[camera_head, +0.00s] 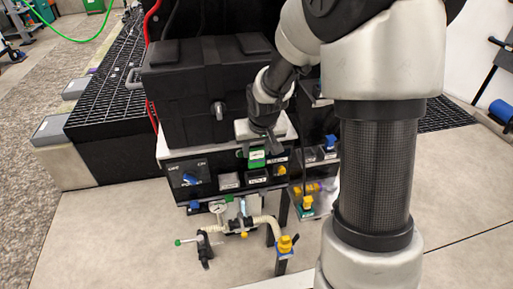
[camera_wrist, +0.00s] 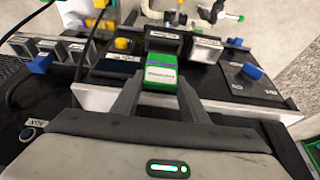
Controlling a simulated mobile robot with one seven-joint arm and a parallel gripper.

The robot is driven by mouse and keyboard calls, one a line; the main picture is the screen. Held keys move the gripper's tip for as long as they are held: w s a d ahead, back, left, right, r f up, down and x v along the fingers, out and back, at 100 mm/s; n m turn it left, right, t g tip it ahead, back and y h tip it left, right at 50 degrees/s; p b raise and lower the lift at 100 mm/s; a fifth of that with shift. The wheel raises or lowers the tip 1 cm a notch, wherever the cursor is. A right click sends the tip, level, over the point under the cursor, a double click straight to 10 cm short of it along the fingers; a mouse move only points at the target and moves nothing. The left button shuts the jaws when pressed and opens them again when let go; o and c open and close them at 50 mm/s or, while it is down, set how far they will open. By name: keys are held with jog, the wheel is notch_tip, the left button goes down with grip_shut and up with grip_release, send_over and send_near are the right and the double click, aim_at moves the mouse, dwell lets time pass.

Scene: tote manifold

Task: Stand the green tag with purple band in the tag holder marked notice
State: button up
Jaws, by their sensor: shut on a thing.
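The green tag (camera_wrist: 160,78) is upright between the two fingers of my gripper (camera_wrist: 158,92) in the wrist view. It has a white label and a thin purple band near its far edge. In the head view the tag (camera_head: 257,160) hangs below my gripper (camera_head: 256,146), above the front of the dark panel. In the wrist view a dark labelled holder (camera_wrist: 163,40) lies just beyond the tag, with a pale-faced holder (camera_wrist: 205,48) to its right. In the head view a labelled holder (camera_head: 257,179) shows below the tag. The labels are too small to read surely, so I cannot tell which is marked notice.
A blue handle (camera_wrist: 253,71) stands on the panel at the right in the wrist view. Hoses and a gauge (camera_head: 216,206) sit below the panel; a large black case (camera_head: 190,100) stands behind.

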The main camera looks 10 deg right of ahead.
aim_at(257, 159)
jog(key=shift+f+b, duration=0.9)
jog(key=shift+f, duration=1.75)
jog(key=o, duration=1.1)
jog(key=shift+r, duration=0.1)
jog(key=p+v, duration=0.6)
jog(key=v, duration=1.1)
jog(key=shift+r, duration=0.15)
